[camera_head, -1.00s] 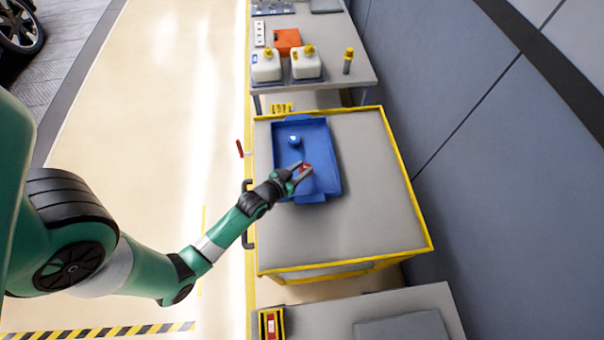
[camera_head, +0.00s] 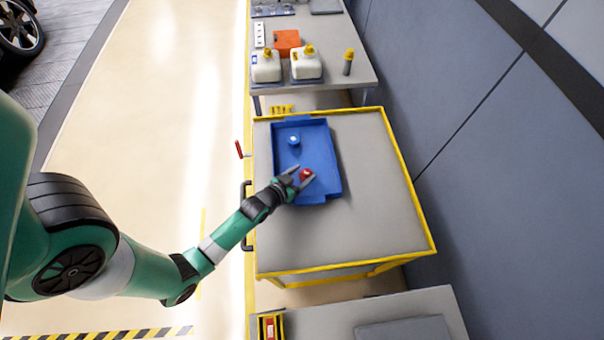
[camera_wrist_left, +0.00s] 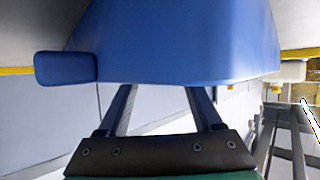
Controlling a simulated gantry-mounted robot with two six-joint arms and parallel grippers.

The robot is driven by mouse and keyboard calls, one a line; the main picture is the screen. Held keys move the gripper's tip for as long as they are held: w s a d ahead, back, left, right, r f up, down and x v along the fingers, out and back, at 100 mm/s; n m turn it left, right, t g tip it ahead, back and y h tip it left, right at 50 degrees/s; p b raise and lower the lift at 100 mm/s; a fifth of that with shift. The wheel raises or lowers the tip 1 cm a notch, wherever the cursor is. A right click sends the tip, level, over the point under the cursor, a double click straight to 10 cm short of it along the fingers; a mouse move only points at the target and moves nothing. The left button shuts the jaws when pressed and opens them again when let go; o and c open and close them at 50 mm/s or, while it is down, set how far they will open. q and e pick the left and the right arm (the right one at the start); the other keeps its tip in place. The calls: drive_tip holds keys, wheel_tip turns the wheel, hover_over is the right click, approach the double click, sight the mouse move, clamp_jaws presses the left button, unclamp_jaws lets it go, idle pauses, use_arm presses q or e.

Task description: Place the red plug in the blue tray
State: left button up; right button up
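The blue tray (camera_head: 318,148) lies on the grey top of a yellow-edged cart. The red plug (camera_head: 306,174) is inside the tray, near its front end. My left gripper (camera_head: 305,173) reaches in over the tray's front left edge, and its two fingers are spread on either side of the plug with visible gaps. In the left wrist view the fingers (camera_wrist_left: 162,98) are apart, and their tips are hidden behind the blue tray (camera_wrist_left: 180,45). The plug does not show in the wrist view. My right gripper is not in view.
A blue cap with a white top (camera_head: 293,140) sits in the tray's far left part. The cart (camera_head: 375,200) has free room to the right and front. Behind it, a table holds white jugs (camera_head: 306,64), an orange box (camera_head: 287,42) and a yellow-topped bottle (camera_head: 348,62).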

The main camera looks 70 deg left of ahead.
use_arm(q)
drive_tip(key=shift+r, duration=0.25)
drive_tip(key=p+v, duration=0.2)
drive_tip(key=v, duration=1)
drive_tip(key=shift+f+p, duration=0.2)
drive_tip(key=shift+p, duration=0.2)
